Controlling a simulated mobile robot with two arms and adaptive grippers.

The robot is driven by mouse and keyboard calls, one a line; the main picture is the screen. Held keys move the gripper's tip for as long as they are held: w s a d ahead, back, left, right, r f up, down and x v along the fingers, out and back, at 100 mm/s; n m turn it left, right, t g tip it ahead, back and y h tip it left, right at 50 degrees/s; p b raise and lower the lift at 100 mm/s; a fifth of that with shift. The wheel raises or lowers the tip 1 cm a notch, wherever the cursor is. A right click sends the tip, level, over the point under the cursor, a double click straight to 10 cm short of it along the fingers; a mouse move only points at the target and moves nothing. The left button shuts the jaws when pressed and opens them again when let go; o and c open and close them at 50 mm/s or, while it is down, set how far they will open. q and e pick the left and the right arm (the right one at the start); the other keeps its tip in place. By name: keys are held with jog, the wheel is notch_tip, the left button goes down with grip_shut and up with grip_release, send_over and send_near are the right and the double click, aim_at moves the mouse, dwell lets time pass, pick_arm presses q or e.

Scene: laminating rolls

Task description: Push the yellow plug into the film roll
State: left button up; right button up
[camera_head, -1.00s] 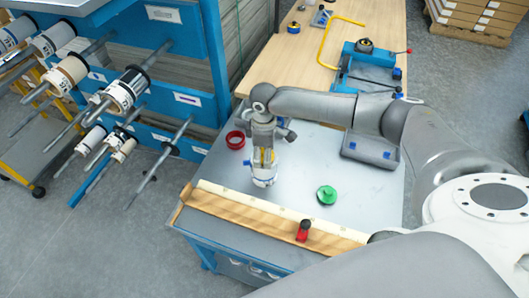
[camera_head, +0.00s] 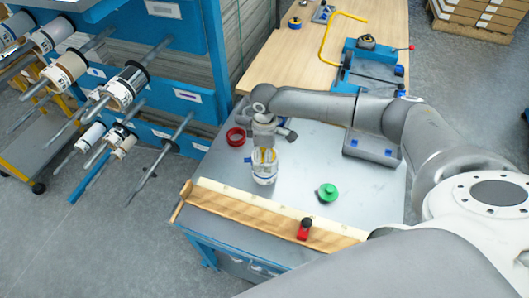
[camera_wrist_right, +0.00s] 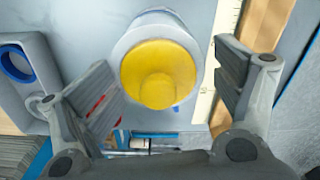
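The yellow plug (camera_wrist_right: 160,72) is at the top end of the white film roll (camera_wrist_right: 126,42) in the right wrist view. How deep it sits in the roll I cannot tell. In the head view the film roll (camera_head: 265,175) stands upright on the grey table top, with the yellow plug (camera_head: 263,156) partly hidden at its top. My right gripper (camera_head: 263,148) is right above the roll, pointing down. In the wrist view its fingers (camera_wrist_right: 165,65) are spread on both sides of the plug, with gaps visible. My left gripper is out of view.
A red ring (camera_head: 236,137) lies left of the roll and a green knobbed piece (camera_head: 328,193) lies to the right. A wooden strip with a pale rail (camera_head: 265,205) runs along the front edge, with a red-and-black piece (camera_head: 305,228). A grey holder (camera_head: 371,147) stands at right.

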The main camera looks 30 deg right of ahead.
jog(key=shift+r, duration=0.1)
notch_tip(320, 180, up, 12)
dwell(0.5)
